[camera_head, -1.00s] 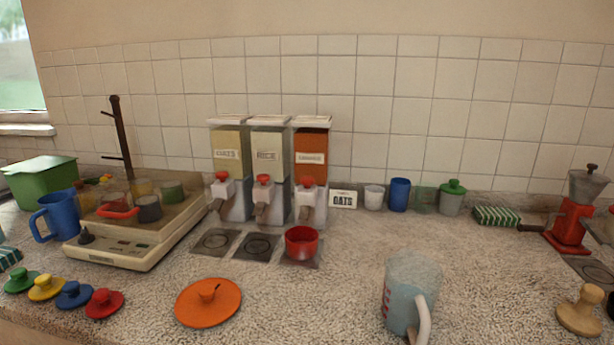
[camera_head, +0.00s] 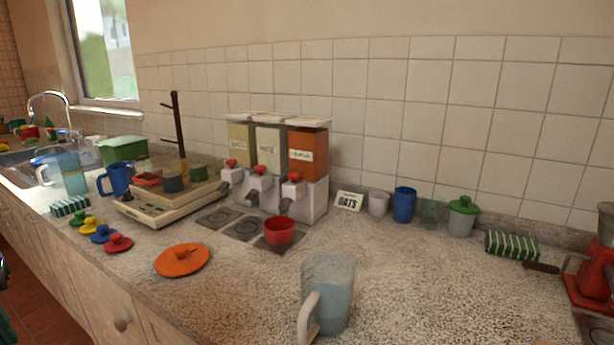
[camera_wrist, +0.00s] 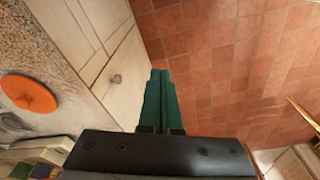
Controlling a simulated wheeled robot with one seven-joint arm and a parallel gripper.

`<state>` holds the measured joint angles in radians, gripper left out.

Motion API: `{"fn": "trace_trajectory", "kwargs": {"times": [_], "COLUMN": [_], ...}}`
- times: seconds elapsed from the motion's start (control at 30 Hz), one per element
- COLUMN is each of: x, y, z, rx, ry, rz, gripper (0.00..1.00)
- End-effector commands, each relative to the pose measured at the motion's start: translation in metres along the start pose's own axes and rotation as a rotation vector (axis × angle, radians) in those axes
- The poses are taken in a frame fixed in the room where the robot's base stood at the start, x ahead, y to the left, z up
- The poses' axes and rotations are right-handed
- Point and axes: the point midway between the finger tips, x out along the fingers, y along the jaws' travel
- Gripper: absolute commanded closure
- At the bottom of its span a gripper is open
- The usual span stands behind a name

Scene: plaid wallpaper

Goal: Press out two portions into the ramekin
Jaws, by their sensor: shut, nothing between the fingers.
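A red ramekin (camera_head: 279,232) stands on a dark square pad under the right-hand dispenser. Three dispensers stand side by side on the counter: one labelled OATS (camera_head: 241,144), a middle one labelled RICE (camera_head: 270,150), and an orange-filled one (camera_head: 308,155) whose label is too blurred to read. Each has a red knob above a spout; the right knob (camera_head: 294,177) is above the ramekin. The ramekin's inside is too small to judge. In the wrist view my gripper (camera_wrist: 159,76) has its green fingers shut together and empty, over the tiled floor beside the counter front.
An OATS card (camera_head: 348,201) stands right of the dispensers, near a blue cup (camera_head: 403,205). A measuring jug (camera_head: 326,290) stands at the front, and an orange lid (camera_head: 182,260) lies left of it. A scale (camera_head: 160,209) holds several small containers. Counter between jug and ramekin is clear.

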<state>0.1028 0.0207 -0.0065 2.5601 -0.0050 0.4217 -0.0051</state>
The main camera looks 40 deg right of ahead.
Motion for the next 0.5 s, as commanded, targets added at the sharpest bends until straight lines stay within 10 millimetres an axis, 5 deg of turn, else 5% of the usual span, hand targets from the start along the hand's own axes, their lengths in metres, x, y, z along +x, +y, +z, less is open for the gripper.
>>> {"fn": "trace_trajectory", "kwargs": {"times": [0.33,0.5], "x": [-0.003,-0.019], "y": [0.008,0.057], "z": [-0.010,-0.060], "rx": [0.006,0.027], "ry": [0.013,0.079], "rz": [0.009,0.063], "gripper": [1.00,1.00]}}
